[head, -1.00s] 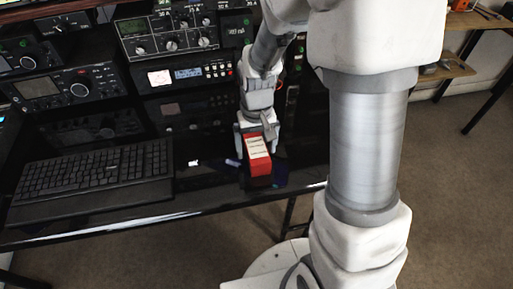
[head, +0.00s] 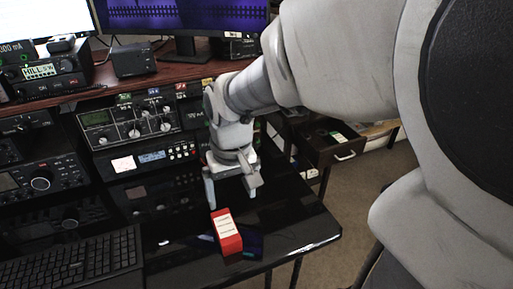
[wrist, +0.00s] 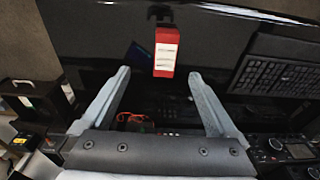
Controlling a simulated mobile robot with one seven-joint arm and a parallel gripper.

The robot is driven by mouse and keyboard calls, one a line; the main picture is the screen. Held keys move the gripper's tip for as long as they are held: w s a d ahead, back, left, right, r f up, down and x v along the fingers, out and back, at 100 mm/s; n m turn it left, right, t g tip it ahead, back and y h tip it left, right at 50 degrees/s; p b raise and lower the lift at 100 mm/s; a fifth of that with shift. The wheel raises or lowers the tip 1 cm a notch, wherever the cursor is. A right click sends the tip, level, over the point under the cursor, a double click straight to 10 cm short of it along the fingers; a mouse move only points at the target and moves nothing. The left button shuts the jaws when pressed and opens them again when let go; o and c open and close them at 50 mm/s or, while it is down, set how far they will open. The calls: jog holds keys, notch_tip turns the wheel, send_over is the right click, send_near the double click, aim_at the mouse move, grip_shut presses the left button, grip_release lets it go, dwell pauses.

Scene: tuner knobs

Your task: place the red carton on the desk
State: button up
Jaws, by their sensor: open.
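The red carton (head: 227,232) has a white label with dark lines. It rests on the glossy black desk (head: 180,262), close to the front edge in the head view. In the wrist view the carton (wrist: 166,52) lies beyond the fingertips, apart from them. My gripper (head: 232,190) is open and empty, above and behind the carton. In the wrist view my gripper (wrist: 160,75) shows its two fingers spread wide with nothing between them.
A black keyboard (head: 75,262) lies on the desk at left. Radio units (head: 134,127) stack behind, under a brown shelf (head: 185,72) with monitors. An open drawer (head: 335,145) is at right.

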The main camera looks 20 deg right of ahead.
jog(key=s+d+r+t, duration=0.1)
jog(key=s+r+t, duration=0.3)
jog(key=s+r, duration=0.4)
jog(key=shift+s+d, duration=0.25)
jog(key=shift+s, duration=0.6)
jog(key=shift+r, duration=0.1)
